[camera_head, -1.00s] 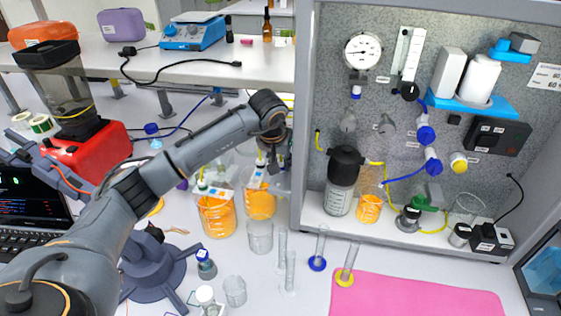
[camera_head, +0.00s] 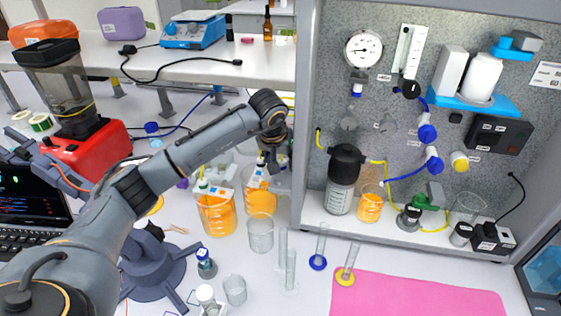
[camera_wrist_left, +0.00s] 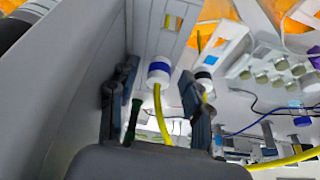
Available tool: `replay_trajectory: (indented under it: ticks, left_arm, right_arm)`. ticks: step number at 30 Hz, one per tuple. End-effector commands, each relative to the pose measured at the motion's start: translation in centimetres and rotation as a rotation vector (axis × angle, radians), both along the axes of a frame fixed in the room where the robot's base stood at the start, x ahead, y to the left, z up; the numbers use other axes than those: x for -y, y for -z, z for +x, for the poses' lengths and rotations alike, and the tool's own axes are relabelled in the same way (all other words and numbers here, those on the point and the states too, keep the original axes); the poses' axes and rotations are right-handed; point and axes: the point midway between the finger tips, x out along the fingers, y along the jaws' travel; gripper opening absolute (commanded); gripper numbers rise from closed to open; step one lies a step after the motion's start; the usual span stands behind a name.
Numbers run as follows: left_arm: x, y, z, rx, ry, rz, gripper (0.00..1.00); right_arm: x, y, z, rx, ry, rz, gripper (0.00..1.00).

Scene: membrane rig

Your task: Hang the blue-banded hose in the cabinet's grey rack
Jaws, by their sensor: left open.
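My left gripper (camera_head: 273,166) is low beside the outer left side of the cabinet (camera_head: 304,120), near the orange beakers. In the left wrist view its dark fingers (camera_wrist_left: 155,108) are apart. A white hose end with a blue band (camera_wrist_left: 160,72) shows between and beyond the fingertips, with a yellow tube curving down from it. I cannot tell whether the fingers touch it. A similar end with a black band (camera_wrist_left: 203,77) is just right of it, partly behind the right finger. A pale grey slotted piece is behind them; I cannot tell whether it is the rack. My right gripper is not in view.
Orange-filled beakers (camera_head: 216,216) and an empty beaker (camera_head: 260,236) stand close below the gripper. Slim cylinders with blue (camera_head: 317,263) and yellow (camera_head: 344,279) bases stand before the cabinet. A pink mat (camera_head: 420,296) lies clear at the front right.

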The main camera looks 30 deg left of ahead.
Motion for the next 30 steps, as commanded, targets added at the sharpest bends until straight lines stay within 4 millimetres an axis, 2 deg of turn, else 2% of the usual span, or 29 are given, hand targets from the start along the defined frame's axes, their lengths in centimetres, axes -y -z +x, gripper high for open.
replay_trajectory:
  ticks: [5,18,24,30]
  left_arm:
    - [0.1,-1.4,-0.4,0.005,0.002,-0.001,0.49]
    - [0.6,-9.3,-3.7,0.004,0.001,-0.001,0.49]
    - [0.7,-10.9,-4.5,0.0,0.0,0.0,0.49]
    - [0.7,-11.1,-4.6,-0.001,-0.001,-0.001,0.49]
  right_arm:
    - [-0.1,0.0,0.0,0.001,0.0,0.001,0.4]
    - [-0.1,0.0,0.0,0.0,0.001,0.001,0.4]
    - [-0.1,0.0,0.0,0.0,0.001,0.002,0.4]
    - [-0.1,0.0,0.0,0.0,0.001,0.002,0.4]
